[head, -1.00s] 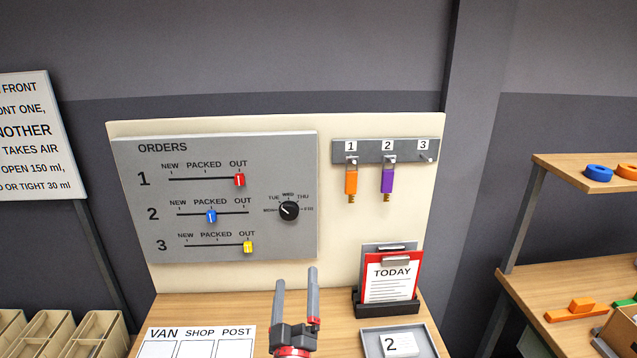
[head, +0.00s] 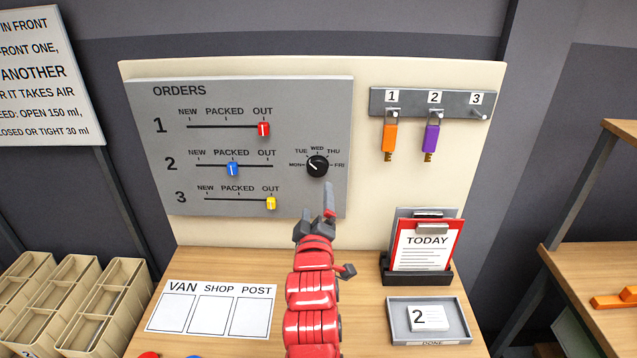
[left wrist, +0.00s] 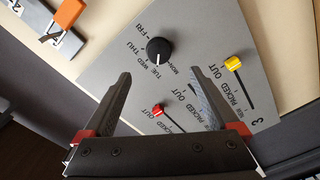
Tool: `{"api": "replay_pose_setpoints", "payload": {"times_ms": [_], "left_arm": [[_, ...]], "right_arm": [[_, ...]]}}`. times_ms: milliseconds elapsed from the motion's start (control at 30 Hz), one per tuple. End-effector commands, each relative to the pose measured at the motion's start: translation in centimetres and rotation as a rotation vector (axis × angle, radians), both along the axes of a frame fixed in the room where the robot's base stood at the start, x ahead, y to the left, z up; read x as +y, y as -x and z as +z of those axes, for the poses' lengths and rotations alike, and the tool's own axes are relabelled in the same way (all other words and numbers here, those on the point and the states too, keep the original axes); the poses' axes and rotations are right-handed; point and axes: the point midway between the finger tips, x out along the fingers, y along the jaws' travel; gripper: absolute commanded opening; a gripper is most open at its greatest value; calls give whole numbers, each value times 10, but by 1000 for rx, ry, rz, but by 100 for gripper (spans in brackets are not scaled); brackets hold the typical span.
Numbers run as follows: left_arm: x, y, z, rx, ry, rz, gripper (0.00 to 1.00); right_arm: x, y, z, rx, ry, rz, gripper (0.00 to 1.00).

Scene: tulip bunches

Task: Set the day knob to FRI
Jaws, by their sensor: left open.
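The day knob (head: 317,166) is a round black dial on the grey ORDERS panel (head: 230,104), with MON, TUE, WED, THU and FRI around it. Its small white mark seems to point up and left, on the MON–TUE side; I cannot tell the exact day. My left gripper (head: 318,205) is open and empty, just below the knob in the head view. In the left wrist view the knob (left wrist: 159,50) lies beyond the open fingertips (left wrist: 160,80), roughly centred between them and apart from them. My right gripper is not in view.
Red (head: 264,129), blue (head: 233,169) and yellow (head: 271,203) sliders sit left of the knob. Orange (head: 389,137) and purple (head: 431,138) tags hang at right. A TODAY clipboard (head: 426,248) and grey tray (head: 456,339) stand on the table at right.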

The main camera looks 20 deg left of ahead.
Motion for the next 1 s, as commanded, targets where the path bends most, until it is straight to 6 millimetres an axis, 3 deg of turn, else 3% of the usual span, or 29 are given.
{"api": "replay_pose_setpoints", "payload": {"times_ms": [33, 500, 700, 1000], "left_arm": [[5, -11, 5, 3, -2, 4, 94], [27, -93, 3, 4, -1, 0, 94], [31, -111, 3, 0, -1, -1, 94], [33, -116, 1, 0, 1, -1, 94]], "right_arm": [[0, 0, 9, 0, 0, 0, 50], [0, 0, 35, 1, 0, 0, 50], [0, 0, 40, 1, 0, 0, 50], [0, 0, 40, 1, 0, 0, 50]]}}
